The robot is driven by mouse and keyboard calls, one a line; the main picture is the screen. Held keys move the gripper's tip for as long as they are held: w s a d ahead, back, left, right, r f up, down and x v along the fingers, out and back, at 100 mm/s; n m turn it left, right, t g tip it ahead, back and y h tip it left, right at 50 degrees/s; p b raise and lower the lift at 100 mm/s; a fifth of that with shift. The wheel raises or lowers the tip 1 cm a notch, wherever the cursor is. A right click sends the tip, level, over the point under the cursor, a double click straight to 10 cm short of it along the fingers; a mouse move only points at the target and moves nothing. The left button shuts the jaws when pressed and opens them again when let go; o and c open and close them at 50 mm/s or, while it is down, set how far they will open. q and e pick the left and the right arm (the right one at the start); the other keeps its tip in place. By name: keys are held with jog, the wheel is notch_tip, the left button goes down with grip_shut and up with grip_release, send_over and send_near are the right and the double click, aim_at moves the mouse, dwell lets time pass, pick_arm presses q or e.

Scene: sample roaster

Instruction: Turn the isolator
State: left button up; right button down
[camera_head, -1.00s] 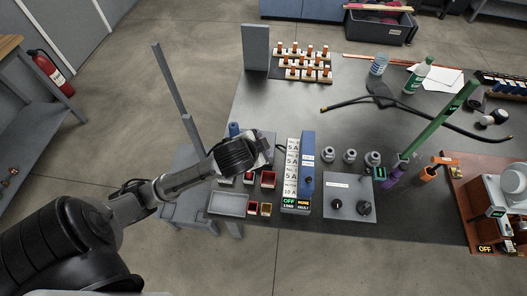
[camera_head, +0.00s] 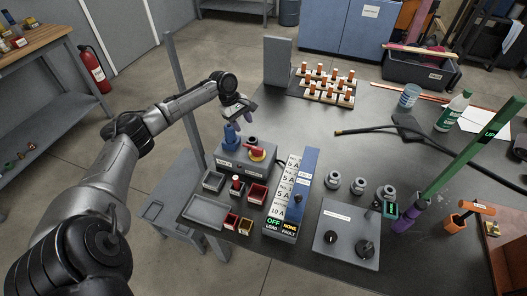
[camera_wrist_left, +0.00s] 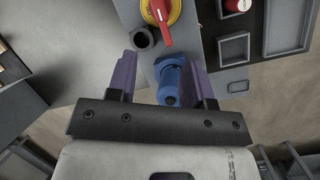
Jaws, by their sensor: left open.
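The isolator is a red handle on a yellow disc (camera_head: 257,154), on top of a grey box (camera_head: 237,164) at the table's left. It also shows at the top of the left wrist view (camera_wrist_left: 160,12). A blue cylindrical fitting (camera_head: 231,136) stands on the box beside it. My left gripper (camera_head: 241,117) is open above the back of the box. In the left wrist view its purple fingers (camera_wrist_left: 163,78) lie on either side of the blue fitting (camera_wrist_left: 170,82), and I cannot tell whether they touch it. The isolator is outside the fingers.
A dark socket (camera_wrist_left: 142,37) sits beside the isolator. Small trays (camera_head: 204,211) and a tall blue-sided fuse panel (camera_head: 306,180) stand in front and to the right. A grey post (camera_head: 183,95) rises at the left. The table behind the fuse panel is largely clear.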

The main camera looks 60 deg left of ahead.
aim_at(257, 148)
pick_arm(q)
jog(key=w+d+f+n+b, duration=0.1)
jog(key=f+n, duration=0.1)
jog(key=f, duration=0.1)
jog(key=w+d+f+n+b, duration=0.1)
jog(key=f+n, duration=0.1)
jog(key=f, duration=0.2)
jog(key=w+d+f+n+b, duration=0.1)
jog(key=d+f+n+b, duration=0.1)
jog(key=f, duration=0.2)
jog(key=shift+w+f, duration=0.1)
jog(key=shift+w+d+f+b, duration=0.15)
jog(key=shift+d+f+b, duration=0.15)
jog(key=shift+f, duration=0.3)
pick_arm(e)
jog(key=shift+s+a+f, duration=0.15)
jog(key=shift+a+f, duration=0.05)
jog(key=shift+f, duration=1)
jog(key=shift+s+a+f, duration=0.15)
jog(key=shift+f, duration=1.05)
